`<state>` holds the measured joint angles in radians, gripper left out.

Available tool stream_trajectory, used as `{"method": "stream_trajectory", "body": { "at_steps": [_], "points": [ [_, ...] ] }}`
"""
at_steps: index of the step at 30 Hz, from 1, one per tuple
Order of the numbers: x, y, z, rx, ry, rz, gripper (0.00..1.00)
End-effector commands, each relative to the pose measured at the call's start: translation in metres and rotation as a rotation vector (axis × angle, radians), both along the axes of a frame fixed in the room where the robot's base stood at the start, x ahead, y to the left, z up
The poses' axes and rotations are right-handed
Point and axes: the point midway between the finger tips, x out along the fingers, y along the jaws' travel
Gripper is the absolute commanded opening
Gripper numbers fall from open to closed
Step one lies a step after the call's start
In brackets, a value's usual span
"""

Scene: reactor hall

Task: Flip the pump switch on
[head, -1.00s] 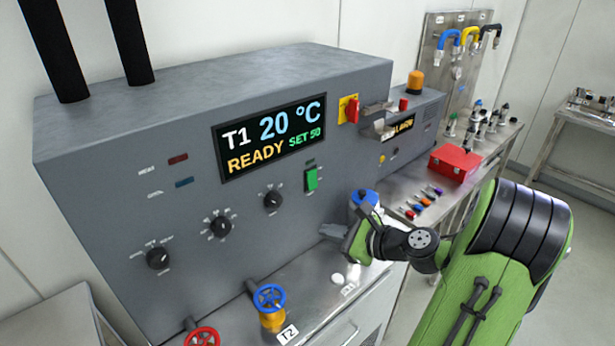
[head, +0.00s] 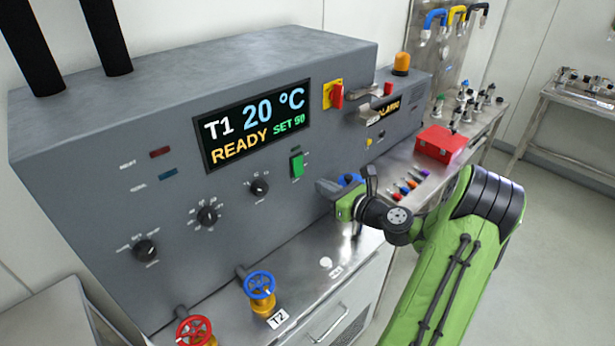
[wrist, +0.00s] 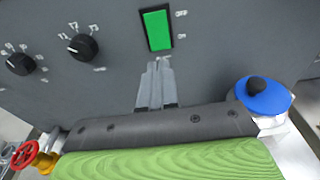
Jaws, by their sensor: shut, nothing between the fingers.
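The green rocker switch (head: 297,165) sits on the grey panel right of the black knobs and below the display. It also shows at the top of the wrist view (wrist: 157,30), with small labels beside it. I cannot tell its tilt for sure. My gripper (head: 325,187) is shut and empty, in front of the panel, below and a little right of the switch. In the wrist view its fingertips (wrist: 158,66) lie together just below the switch's lower edge, apart from it in the picture.
The display (head: 255,125) reads T1 20 °C, READY, SET 50. A blue handwheel (head: 259,285) and a red handwheel (head: 195,331) stand at the panel's foot. Another blue wheel (wrist: 264,97) is close right of my gripper. A red box (head: 440,144) sits on the bench behind.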

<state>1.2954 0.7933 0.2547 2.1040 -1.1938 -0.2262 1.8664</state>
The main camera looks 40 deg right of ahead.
Motion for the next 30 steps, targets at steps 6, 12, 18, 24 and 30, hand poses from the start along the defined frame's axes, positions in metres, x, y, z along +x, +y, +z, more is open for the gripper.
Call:
{"method": "stream_trajectory", "body": {
  "at_steps": [6,12,18,24,30],
  "points": [
    [0.044,0.007,-0.004,-0.002,0.0,0.003,0.0],
    [0.063,0.009,-0.007,0.0,0.0,0.0,0.0],
    [0.065,0.009,-0.008,0.0,0.0,-0.001,0.0],
    [0.068,0.009,-0.012,0.003,-0.026,0.0,0.0],
    [0.069,0.01,-0.01,0.004,-0.045,0.001,0.0]
  ]
}}
